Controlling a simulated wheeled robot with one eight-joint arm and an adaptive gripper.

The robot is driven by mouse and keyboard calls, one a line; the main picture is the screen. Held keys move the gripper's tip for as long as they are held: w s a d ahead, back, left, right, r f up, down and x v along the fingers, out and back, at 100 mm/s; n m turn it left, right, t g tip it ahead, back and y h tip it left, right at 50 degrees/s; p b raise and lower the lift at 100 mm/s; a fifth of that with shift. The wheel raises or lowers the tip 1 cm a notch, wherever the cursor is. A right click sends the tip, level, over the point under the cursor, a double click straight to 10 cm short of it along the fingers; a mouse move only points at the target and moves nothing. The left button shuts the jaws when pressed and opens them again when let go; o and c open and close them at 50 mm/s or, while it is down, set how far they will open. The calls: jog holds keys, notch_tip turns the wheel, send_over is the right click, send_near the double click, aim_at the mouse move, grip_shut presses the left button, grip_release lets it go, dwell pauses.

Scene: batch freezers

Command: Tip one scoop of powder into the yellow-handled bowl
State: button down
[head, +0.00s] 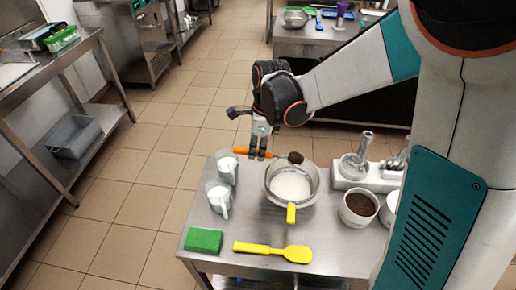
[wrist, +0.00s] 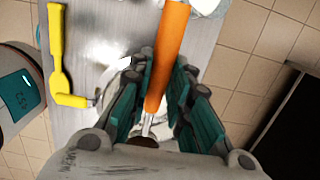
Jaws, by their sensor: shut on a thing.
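My gripper (head: 259,147) is shut on the orange handle of a scoop (head: 252,152). The handle runs between the jaws in the wrist view (wrist: 166,55). The scoop's head, heaped with dark brown powder (head: 295,157), is at the far rim of the bowl in the head view; its height above the rim is hard to tell. The powder shows partly at the bottom of the wrist view (wrist: 145,142). The yellow-handled bowl (head: 270,195) stands on the steel table with white contents inside. Its yellow handle (head: 291,213) points toward me.
Two jugs with white contents (head: 227,168) (head: 218,200) stand left of the bowl. A tub of dark powder (head: 358,208) and a white utensil holder (head: 370,178) are at right. A yellow spatula (head: 272,249) and a green block (head: 203,240) lie in front.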

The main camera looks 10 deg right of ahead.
aim_at(275, 154)
jog(key=shift+f, duration=0.55)
jog(key=shift+s+d+r+t+y, duration=0.2)
jog(key=shift+d+r+t+y, duration=0.1)
jog(key=shift+d+r+y, duration=0.55)
jog(key=shift+s+d+r+t+y+p, duration=0.1)
jog(key=shift+d+r+t+y+p, duration=0.1)
jog(key=shift+r+y, duration=0.3)
jog(key=shift+s+d+r+t+y+p, duration=0.1)
jog(key=shift+r+t+y, duration=0.15)
jog(key=shift+y, duration=0.4)
jog(key=d+r+y+b, duration=0.1)
jog(key=d+r+t+y+b, duration=0.1)
jog(key=y, duration=0.1)
jog(key=shift+s+d+r+y, duration=0.1)
jog(key=shift+s+d+y, duration=0.2)
jog(key=shift+s+d, duration=0.1)
jog(key=shift+s+d+r+t+y+b, duration=0.15)
jog(key=shift+d+r+t+y+b, duration=0.15)
jog(key=shift+d+y+b, duration=0.45)
jog(key=d+y+b, duration=0.1)
jog(key=b, duration=0.1)
jog(key=d+r+y+b, duration=0.1)
jog(key=shift+s+t+y+b, duration=0.25)
jog(key=shift+s+t+b, duration=0.1)
jog(key=shift+s+b, duration=0.05)
jog(key=shift+s+d+r+y+b, duration=0.2)
jog(key=shift+d+r+y+b, duration=0.1)
jog(key=shift+d+y+b, duration=0.3)
jog(key=shift+a, duration=0.1)
